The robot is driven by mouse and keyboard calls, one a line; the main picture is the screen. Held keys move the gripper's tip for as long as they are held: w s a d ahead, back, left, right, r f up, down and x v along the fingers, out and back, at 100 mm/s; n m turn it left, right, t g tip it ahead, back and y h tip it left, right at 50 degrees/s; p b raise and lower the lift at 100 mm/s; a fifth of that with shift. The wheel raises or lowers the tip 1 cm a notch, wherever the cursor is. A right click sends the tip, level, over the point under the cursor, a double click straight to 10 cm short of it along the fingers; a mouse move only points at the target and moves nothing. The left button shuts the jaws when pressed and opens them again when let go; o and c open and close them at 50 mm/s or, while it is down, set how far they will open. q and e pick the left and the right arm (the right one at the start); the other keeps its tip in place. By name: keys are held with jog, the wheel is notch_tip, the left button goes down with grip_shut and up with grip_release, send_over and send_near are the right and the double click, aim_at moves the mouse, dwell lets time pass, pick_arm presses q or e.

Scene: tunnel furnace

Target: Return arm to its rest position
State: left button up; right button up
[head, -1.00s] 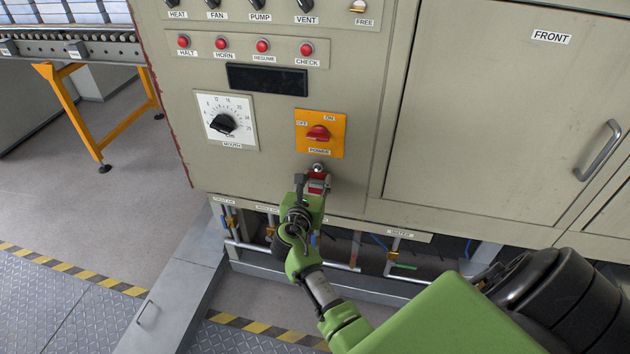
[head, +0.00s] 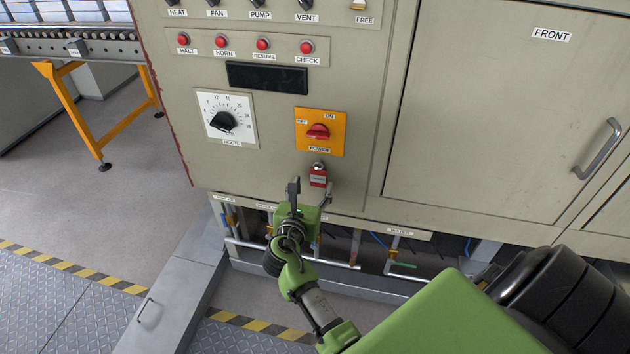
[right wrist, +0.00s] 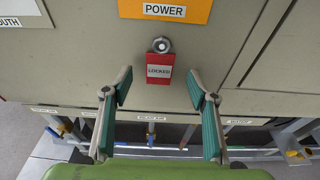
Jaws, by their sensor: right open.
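My right gripper (head: 309,192) is open and empty, just below and in front of the control panel. In the right wrist view its two green-padded fingers (right wrist: 160,92) stand wide apart. A red lock tag marked LOCKED (head: 318,177) hangs from a round metal fitting under the orange POWER switch (head: 319,132). In the right wrist view the red tag (right wrist: 159,70) shows between and beyond the fingertips, apart from them. The switch's red handle lies roughly level, its end toward OFF. My left gripper is out of view.
The grey cabinet (head: 290,95) carries a dial (head: 224,122), several red buttons and a FRONT door with a handle (head: 597,149). Pipes and valves (head: 335,262) run beneath it. A roller conveyor (head: 75,47) stands at left. Open floor (head: 100,210) lies left of the cabinet.

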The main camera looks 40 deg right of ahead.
jog(key=s+a+f+m+g+y, duration=0.1)
jog(key=s+a+f+m+y, duration=0.3)
jog(key=f, duration=0.6)
jog(key=s+a+f+n+y, duration=0.15)
jog(key=a+f, duration=0.35)
jog(key=f, duration=0.5)
jog(key=s+a+f+m+g+y, duration=0.2)
jog(key=s+f+m, duration=0.1)
jog(key=s+f, duration=0.4)
jog(key=s+a+f+m+g+y, duration=0.1)
jog(key=s+a+f+m, duration=0.2)
jog(key=s+f, duration=0.35)
jog(key=s+f+m+g+y, duration=0.1)
jog(key=s+f+m, duration=0.4)
jog(key=s, duration=0.5)
jog(key=s+f+m+g+y, duration=0.1)
jog(key=s+f+m, duration=0.4)
jog(key=s, duration=0.5)
jog(key=s+f+m+g+y, duration=0.1)
jog(key=s+f+m+g, duration=0.2)
jog(key=s, duration=0.7)
notch_tip(320, 180, down, 3)
jog(key=shift+s+r+m+p, duration=0.1)
jog(key=shift+s+m+p, duration=0.15)
jog(key=shift+m, duration=0.9)
jog(key=shift+d, duration=0.1)
